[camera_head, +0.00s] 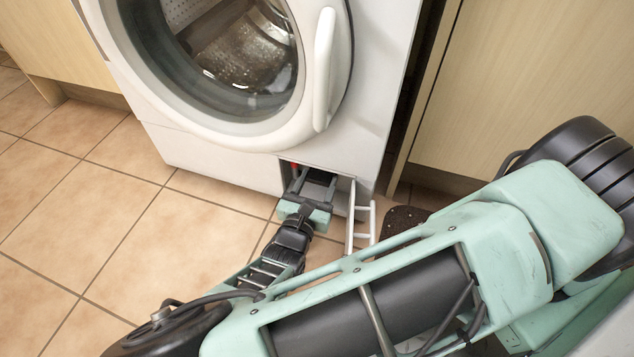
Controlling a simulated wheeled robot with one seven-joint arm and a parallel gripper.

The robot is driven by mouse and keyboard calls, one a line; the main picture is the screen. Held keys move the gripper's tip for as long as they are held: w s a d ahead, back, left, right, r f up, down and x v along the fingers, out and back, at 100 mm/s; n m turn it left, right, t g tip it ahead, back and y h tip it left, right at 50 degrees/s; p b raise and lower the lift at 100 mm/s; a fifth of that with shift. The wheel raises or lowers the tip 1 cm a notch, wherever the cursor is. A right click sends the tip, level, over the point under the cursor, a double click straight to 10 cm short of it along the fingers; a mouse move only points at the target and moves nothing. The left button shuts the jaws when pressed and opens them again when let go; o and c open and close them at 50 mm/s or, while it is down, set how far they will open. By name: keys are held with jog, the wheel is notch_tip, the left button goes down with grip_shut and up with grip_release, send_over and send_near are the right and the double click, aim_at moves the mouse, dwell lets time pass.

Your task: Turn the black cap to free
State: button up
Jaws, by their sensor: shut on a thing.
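A white washing machine (240,165) stands against the cupboards with a small hatch opening (285,176) low on its front right. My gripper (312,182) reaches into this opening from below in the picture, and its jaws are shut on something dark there. The dark thing fits the black cap, but my fingers and the shade of the opening hide most of it, so its turn angle cannot be told. A small red part (295,168) shows at the left inside the opening.
The round glass door (225,60) above is shut. A dark speckled mat (402,220) lies on the right. Tiled floor (100,215) is clear on the left. Wooden cupboards (535,85) flank the machine.

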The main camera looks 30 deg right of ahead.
jog(key=shift+r, duration=0.1)
jog(key=n+p, duration=0.1)
jog(key=p, duration=0.2)
jog(key=shift+r+n, duration=0.2)
jog(key=shift+n, duration=0.1)
jog(key=shift+n+p, duration=0.9)
jog(key=shift+p, duration=0.25)
jog(key=n+p, duration=0.3)
jog(key=n, duration=0.1)
jog(key=shift+f+p, duration=0.15)
jog(key=shift+p, duration=0.2)
jog(key=n+p, duration=0.1)
jog(key=n, duration=0.4)
jog(key=shift+f+n+p, duration=0.15)
jog(key=shift+n+p, duration=0.25)
jog(key=shift+f+n, duration=0.1)
jog(key=shift+n, duration=2.2)
jog(key=o, duration=1)
